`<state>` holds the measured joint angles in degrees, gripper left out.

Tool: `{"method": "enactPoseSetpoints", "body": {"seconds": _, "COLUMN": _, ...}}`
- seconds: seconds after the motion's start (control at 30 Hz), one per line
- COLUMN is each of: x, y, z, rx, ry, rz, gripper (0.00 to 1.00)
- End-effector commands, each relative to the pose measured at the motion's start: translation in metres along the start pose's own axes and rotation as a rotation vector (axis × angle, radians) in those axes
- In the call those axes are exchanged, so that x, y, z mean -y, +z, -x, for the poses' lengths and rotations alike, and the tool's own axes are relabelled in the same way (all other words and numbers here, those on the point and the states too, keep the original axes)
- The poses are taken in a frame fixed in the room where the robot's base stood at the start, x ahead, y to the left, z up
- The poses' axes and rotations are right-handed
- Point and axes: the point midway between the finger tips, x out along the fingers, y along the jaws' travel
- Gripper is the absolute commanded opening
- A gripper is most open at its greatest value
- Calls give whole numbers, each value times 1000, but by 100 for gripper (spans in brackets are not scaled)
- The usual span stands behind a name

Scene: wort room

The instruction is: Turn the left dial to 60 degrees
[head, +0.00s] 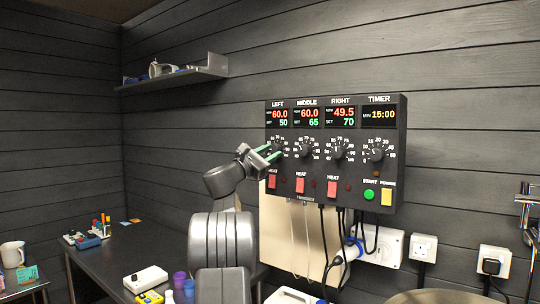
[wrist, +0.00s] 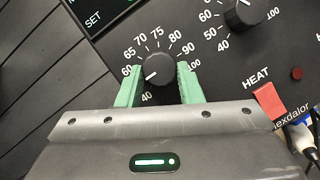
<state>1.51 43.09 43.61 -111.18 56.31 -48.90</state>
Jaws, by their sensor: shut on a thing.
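The left dial (head: 277,146) is a black knob with a white scale, at the left of the dark control panel (head: 376,190). It also shows in the wrist view (wrist: 160,67), its white mark pointing lower left, between the 40 and the 60. The left display (head: 278,118) reads 60.0 in red above SET 50 in green. My gripper (head: 269,153) is at the left dial, its green fingers on either side of the knob and shut on it. The fingers partly cover the dial's scale in the wrist view (wrist: 160,74).
The middle dial (head: 306,149) and right dial (head: 339,150) sit to the right. Red heat switches (head: 272,182) are below the dials. Cables hang under the panel.

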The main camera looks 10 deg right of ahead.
Motion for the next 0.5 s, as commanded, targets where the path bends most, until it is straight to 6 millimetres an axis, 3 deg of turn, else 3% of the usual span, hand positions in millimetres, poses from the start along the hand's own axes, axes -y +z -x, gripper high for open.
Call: {"method": "enactPoseSetpoints", "body": {"seconds": 0.5, "x": -6, "y": 3, "z": -1, "rx": 1, "ry": -155, "rz": -376, "gripper": 10}}
